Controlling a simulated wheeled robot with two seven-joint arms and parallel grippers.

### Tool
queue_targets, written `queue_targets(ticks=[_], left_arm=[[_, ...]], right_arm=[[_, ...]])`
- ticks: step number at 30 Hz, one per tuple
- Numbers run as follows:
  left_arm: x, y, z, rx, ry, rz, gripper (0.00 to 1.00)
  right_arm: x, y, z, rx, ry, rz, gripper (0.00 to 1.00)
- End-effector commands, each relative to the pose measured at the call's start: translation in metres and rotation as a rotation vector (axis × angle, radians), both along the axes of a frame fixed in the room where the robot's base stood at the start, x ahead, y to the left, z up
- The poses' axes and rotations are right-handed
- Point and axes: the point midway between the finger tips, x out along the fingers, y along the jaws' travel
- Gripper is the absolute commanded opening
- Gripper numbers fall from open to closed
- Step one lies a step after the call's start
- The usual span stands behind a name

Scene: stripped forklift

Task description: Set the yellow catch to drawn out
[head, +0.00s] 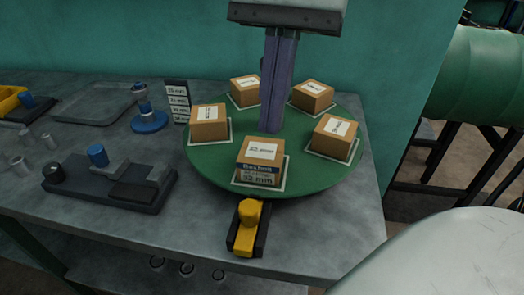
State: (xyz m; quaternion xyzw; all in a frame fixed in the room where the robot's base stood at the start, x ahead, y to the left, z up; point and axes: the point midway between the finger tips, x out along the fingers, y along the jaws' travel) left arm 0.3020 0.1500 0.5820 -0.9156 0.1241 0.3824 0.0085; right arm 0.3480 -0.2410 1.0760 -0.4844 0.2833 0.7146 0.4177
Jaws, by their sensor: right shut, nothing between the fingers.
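The yellow catch (244,240) sits in a dark channel on the bench, at the near edge of the green turntable (205,170). Its raised knob is at the end close to the turntable rim, and a flat yellow part reaches toward the front of the bench. I cannot tell whether its far end engages the turntable. My right gripper (271,128) hangs from the top of the picture, fingers pointing down. It is shut and empty, above or in front of the turntable's middle, apart from the catch. My left gripper is not in view.
Several labelled cardboard boxes (261,150) stand around the turntable. On the bench (205,235) to the left are a dark fixture (105,190), a blue-based tool (149,121), a small sign (177,98) and a grey tray (95,105). A green cylinder (478,75) is at the right.

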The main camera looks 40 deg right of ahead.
Motion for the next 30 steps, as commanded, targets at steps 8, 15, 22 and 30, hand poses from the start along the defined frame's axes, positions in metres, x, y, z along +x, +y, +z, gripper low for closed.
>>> queue_targets(ticks=[8, 15, 22, 30], left_arm=[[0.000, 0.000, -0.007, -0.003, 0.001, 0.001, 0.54], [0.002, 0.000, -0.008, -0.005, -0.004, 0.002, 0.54], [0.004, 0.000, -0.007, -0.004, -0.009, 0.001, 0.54], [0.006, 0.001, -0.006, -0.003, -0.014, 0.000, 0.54]], right_arm=[[-0.009, 0.014, -0.044, -0.002, 0.005, 0.001, 0.00], [-0.016, 0.026, -0.078, -0.001, 0.004, -0.001, 0.00], [-0.017, 0.031, -0.090, 0.000, 0.000, -0.001, 0.00], [-0.017, 0.031, -0.090, 0.001, 0.000, -0.002, 0.00]])
